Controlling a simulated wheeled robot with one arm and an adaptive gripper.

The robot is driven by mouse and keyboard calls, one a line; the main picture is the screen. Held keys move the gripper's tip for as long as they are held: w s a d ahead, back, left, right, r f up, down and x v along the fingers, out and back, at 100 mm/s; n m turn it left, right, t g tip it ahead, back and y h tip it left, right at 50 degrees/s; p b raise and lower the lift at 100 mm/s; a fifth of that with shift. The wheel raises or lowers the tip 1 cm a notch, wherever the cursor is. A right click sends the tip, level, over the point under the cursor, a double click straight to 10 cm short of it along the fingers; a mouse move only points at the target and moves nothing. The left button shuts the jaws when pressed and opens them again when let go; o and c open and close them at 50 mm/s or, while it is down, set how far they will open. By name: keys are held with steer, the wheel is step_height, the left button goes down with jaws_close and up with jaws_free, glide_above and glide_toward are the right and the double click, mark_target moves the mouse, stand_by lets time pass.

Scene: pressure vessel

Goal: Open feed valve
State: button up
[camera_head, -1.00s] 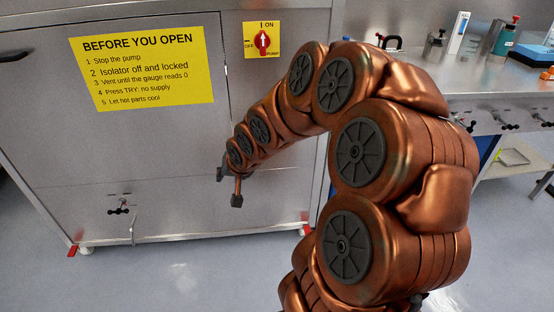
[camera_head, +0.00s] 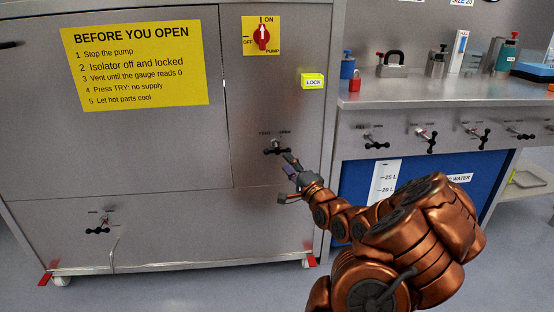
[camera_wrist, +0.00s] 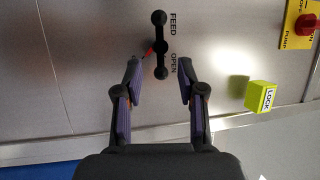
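The feed valve (camera_head: 276,148) is a black bar handle with round ends on the steel cabinet front, below the red switch. In the wrist view the feed valve (camera_wrist: 160,46) stands beside the words FEED and OPEN, with a small red pointer at its side. My gripper (camera_head: 291,178) is just below and right of the valve in the head view. In the wrist view my gripper (camera_wrist: 160,62) is open, its two fingers spread with the near end of the handle between or just beyond the tips. Contact cannot be told.
A yellow LOCK box (camera_head: 312,81) sits on the cabinet above right of the valve. The red isolator switch (camera_head: 262,37) points to ON. Another valve (camera_head: 98,229) is low left. A bench (camera_head: 430,92) with a padlock (camera_head: 355,82) and bottles stands right.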

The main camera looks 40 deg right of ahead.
mark_target(278, 152)
steer(key=shift+b+x, duration=0.75)
steer(key=shift+x, duration=3.05)
steer(key=shift+r, duration=0.1)
jaws_close()
